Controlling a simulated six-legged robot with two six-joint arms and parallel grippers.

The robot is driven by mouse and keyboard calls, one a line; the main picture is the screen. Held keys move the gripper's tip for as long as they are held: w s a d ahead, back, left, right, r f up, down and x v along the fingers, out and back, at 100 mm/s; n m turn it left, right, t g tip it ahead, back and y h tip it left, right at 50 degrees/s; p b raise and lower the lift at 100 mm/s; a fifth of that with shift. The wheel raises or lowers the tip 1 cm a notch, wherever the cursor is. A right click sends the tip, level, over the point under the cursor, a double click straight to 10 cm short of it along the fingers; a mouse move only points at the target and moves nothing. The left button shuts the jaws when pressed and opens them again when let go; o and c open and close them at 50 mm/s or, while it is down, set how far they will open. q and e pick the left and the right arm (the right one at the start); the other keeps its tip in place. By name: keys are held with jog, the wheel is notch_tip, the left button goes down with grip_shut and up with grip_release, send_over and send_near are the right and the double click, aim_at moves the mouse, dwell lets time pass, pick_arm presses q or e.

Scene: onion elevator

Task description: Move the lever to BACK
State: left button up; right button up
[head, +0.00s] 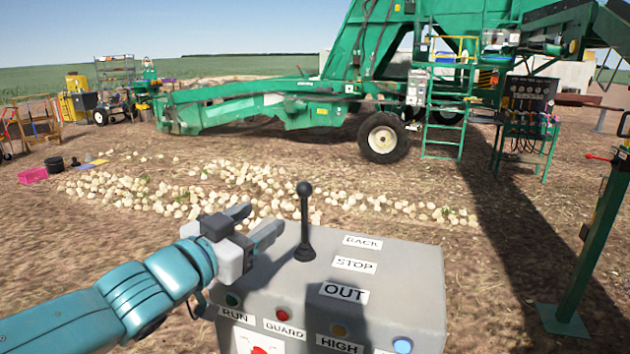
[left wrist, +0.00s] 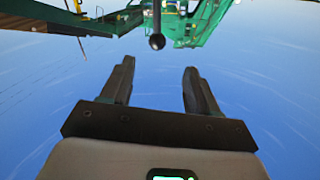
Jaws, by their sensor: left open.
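The lever (head: 305,222) is a black stick with a round knob, standing near upright on top of a grey control box (head: 400,275). Labels BACK (head: 362,242), STOP (head: 354,265) and OUT (head: 344,292) run from far to near, to the right of the lever. Its base is level with about the BACK and STOP labels. My left gripper (head: 252,223) is open and empty, just left of the lever and apart from it. In the left wrist view the lever's knob (left wrist: 157,42) shows beyond the open fingers (left wrist: 157,85). My right gripper is not in view.
The box front carries several coloured buttons, with RUN, GUARD and HIGH labels. Onions (head: 240,185) lie on the soil behind the box. A large green elevator machine (head: 300,100) stands at the back. A green post (head: 595,240) stands at the right.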

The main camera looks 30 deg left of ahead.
aim_at(308, 187)
pick_arm(q)
jog(key=w, duration=0.8)
jog(key=shift+w+r+b, duration=0.15)
jog(key=shift+w+b, duration=0.1)
jog(key=shift+b, duration=0.1)
jog(key=w+p, duration=0.1)
jog(key=w, duration=0.6)
jog(key=shift+r+p, duration=0.2)
jog(key=shift+p, duration=0.15)
jog(key=shift+a, duration=0.1)
jog(key=c, duration=0.3)
jog(key=shift+w+f, duration=0.1)
jog(key=shift+w, duration=0.1)
grip_shut()
